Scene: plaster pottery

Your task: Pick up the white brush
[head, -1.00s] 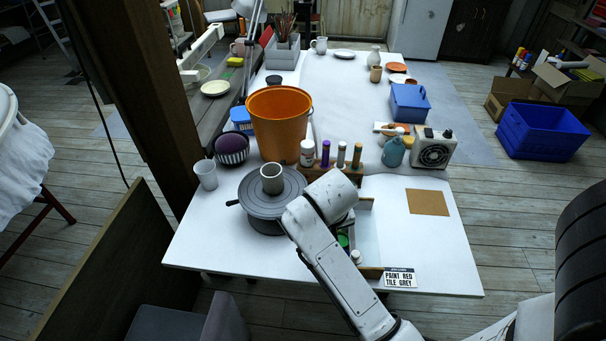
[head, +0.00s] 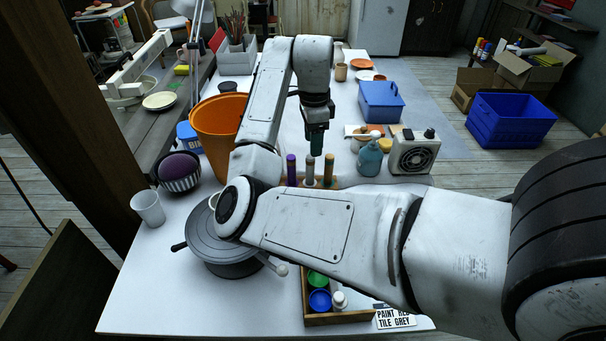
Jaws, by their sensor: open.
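I cannot pick out a white brush for certain. A small pale item (head: 352,130) lies beside the orange and tan pieces behind the teal bottle; it is too small to identify. Several brushes (head: 235,24) stand in a holder at the back left, their colours unclear. My gripper (head: 316,146) hangs pointing down over the middle of the table, above and behind the upright paint tubes. It is open, though its finger gap is hard to see, and nothing shows between its fingers. My arm hides the table's centre and part of the turntable.
An orange bucket (head: 214,125), turntable (head: 225,248) and cup (head: 148,208) stand at left. Upright tubes (head: 291,170), a teal bottle (head: 370,158), heater (head: 414,152) and blue box (head: 381,101) surround the gripper area. A wooden tray (head: 335,319) holds paint pots in front.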

